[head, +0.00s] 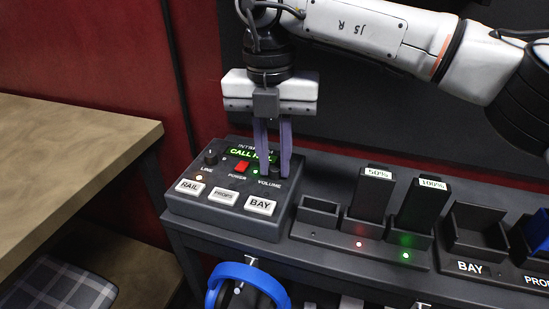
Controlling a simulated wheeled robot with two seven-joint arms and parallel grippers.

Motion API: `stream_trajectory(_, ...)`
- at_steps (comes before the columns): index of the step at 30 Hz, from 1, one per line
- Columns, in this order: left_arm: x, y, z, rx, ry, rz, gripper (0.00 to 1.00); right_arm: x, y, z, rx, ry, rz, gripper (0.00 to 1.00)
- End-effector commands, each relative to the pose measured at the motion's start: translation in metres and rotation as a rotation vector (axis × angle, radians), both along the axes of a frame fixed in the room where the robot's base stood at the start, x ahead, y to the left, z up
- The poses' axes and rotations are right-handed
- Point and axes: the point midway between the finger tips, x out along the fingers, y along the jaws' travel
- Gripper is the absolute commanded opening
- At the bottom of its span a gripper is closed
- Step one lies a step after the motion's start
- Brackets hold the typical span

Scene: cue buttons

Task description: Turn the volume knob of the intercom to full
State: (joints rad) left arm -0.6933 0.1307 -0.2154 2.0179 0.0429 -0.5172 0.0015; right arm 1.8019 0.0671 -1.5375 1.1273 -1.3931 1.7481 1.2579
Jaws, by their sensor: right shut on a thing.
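The intercom (222,212) is a dark box on the left end of the shelf. It has a lit green display, a red power button (242,167), a line knob (211,157) and RAIL, PROPS and BAY keys. The volume knob (275,172) is at its right side, above the VOLUME label. My right gripper (273,170) points down over the intercom and is shut on the volume knob, its fingers on either side. The fingers hide part of the knob and display, so its setting cannot be read. My left gripper is not in view.
Right of the intercom is a charger (335,240) with packs marked 50% (370,193) and 100% (424,202), lit red and green. A BAY bin (478,241) is further right. Blue headphones (247,274) hang below. A wooden table (70,150) is at left.

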Motion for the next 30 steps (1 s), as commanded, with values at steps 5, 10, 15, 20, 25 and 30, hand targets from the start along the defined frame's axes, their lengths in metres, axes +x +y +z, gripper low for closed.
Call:
stream_trajectory(5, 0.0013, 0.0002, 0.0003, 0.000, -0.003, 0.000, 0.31, 0.0007, -0.0002, 0.0010, 0.001, -0.002, -0.057, 0.00)
stream_trajectory(10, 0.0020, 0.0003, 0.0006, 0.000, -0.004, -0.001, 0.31, 0.0007, -0.0002, 0.0012, 0.001, -0.002, -0.081, 0.00)
stream_trajectory(15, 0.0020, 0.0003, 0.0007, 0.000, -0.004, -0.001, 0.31, 0.0007, -0.0002, 0.0012, 0.001, -0.002, -0.086, 0.00)
stream_trajectory(20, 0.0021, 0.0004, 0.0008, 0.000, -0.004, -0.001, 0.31, 0.0008, -0.0002, 0.0012, 0.001, -0.002, -0.085, 0.00)
stream_trajectory(25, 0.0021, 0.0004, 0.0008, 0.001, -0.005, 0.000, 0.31, 0.0007, -0.0002, 0.0011, 0.001, -0.002, -0.085, 0.35)
stream_trajectory(30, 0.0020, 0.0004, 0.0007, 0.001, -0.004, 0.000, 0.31, 0.0005, -0.0002, 0.0006, 0.001, -0.001, -0.084, 0.37)
